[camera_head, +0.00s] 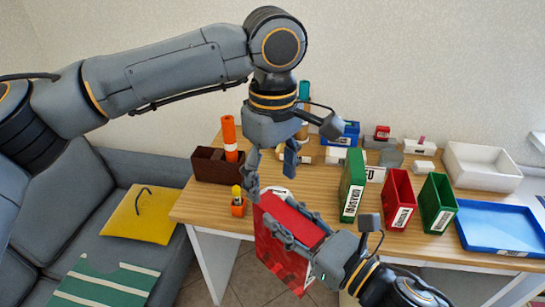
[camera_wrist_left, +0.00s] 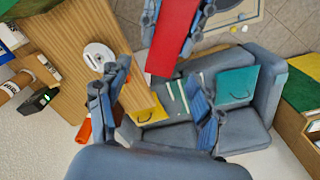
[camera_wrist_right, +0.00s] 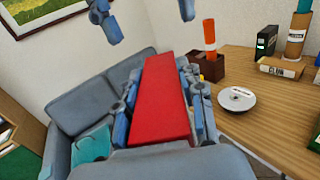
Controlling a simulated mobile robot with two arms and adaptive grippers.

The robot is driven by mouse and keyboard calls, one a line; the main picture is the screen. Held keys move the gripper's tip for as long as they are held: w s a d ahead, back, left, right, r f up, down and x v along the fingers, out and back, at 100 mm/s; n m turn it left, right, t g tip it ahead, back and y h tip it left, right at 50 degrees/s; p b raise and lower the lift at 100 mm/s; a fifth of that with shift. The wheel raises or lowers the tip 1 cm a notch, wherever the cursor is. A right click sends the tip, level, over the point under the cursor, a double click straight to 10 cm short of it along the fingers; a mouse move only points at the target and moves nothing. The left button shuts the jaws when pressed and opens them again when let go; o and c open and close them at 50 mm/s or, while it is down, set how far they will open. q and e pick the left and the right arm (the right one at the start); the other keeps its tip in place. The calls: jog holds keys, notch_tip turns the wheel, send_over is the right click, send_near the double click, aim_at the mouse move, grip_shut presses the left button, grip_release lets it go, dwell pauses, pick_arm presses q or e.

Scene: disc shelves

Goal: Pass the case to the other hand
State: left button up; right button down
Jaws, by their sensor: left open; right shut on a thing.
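The case is a flat red box (camera_head: 283,262), held tilted in front of the table's front edge. My right gripper (camera_head: 290,220) is shut on it, a finger on each side. The case also shows in the right wrist view (camera_wrist_right: 160,100) between my right fingers, and in the left wrist view (camera_wrist_left: 176,35). My left gripper (camera_head: 270,176) is open and empty just above the case's upper end. In the left wrist view its fingers (camera_wrist_left: 158,110) stand apart with the case's end near the gap, not clearly between them.
A white disc (camera_wrist_right: 237,100) lies on the table. Green case (camera_head: 352,185), red holder (camera_head: 398,200), green holder (camera_head: 437,203) and blue tray (camera_head: 500,228) are at right. A sofa is left.

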aim_at(272, 202)
pick_arm(q)
notch_tip(272, 202, down, 8)
jog(key=shift+r, duration=0.2)
pick_arm(e)
jog(key=shift+r, duration=0.1)
pick_arm(q)
grip_shut()
pick_arm(e)
jog(key=c, duration=0.7)
grip_release()
jog(key=shift+c, duration=0.2)
